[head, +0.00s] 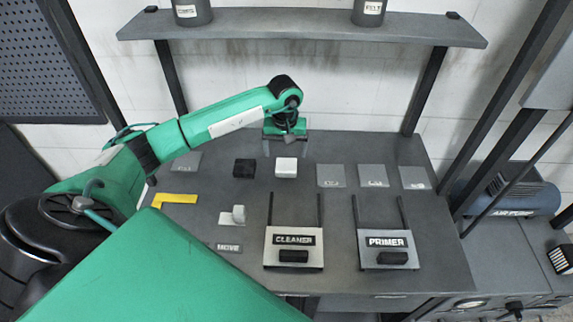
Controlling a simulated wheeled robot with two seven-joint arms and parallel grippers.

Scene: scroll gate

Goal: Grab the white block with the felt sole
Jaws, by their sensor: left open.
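A white block (286,168) sits on the dark table, just right of a black block (244,168). Its underside is hidden, so I cannot see a felt sole. My left gripper (286,148) is open, pointing down, just beyond the white block in the picture. Its fingers are spread and nothing shows between them. I cannot tell its exact height above the table. A smaller whitish piece (238,214) stands on a pale plate nearer the front. My right gripper is not in view.
A CLEANER holder (293,254) and a PRIMER holder (388,256) with upright rods stand at the front. A yellow angle piece (174,199) lies left. Flat grey labelled squares (331,176) lie right of the white block. A shelf (300,26) with canisters hangs behind.

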